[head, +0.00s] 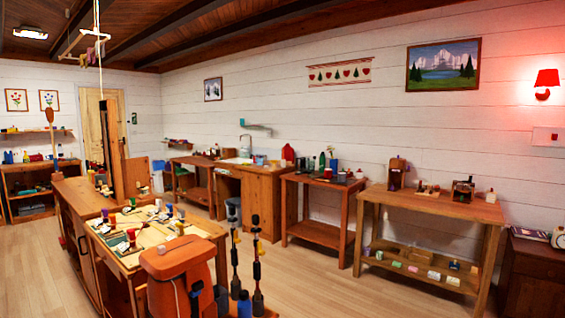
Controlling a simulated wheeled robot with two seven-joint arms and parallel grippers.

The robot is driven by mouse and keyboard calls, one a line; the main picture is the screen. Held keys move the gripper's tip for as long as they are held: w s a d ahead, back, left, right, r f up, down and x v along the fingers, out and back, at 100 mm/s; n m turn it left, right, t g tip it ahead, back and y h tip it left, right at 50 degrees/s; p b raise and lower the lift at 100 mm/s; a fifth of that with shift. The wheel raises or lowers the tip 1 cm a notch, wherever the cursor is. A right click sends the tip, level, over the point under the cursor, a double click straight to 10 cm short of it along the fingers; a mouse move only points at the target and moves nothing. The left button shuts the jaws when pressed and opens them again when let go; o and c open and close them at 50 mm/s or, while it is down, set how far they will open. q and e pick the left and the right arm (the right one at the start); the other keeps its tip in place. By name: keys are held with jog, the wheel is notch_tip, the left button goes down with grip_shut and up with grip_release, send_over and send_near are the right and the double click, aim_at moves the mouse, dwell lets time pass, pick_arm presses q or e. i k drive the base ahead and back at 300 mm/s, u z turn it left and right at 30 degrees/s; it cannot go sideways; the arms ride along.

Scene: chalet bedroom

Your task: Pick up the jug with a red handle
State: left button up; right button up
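I cannot make out for certain a jug with a red handle; many items are too small to tell. A red-topped item (131,236) stands among small things on the near workbench (150,262). A red object (288,153) stands at the back by the wall, near the sink cabinet (262,200); its handle cannot be told. Neither of my grippers can be made out in the head view.
An orange, rounded object (180,262) and two upright dark poles (257,265) stand in front. Wooden tables (318,228) and a long table (430,204) with a lower shelf line the right wall. Open floor (315,285) lies between them and the workbench.

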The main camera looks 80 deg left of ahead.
aim_at(259, 158)
jog(key=u, duration=3)
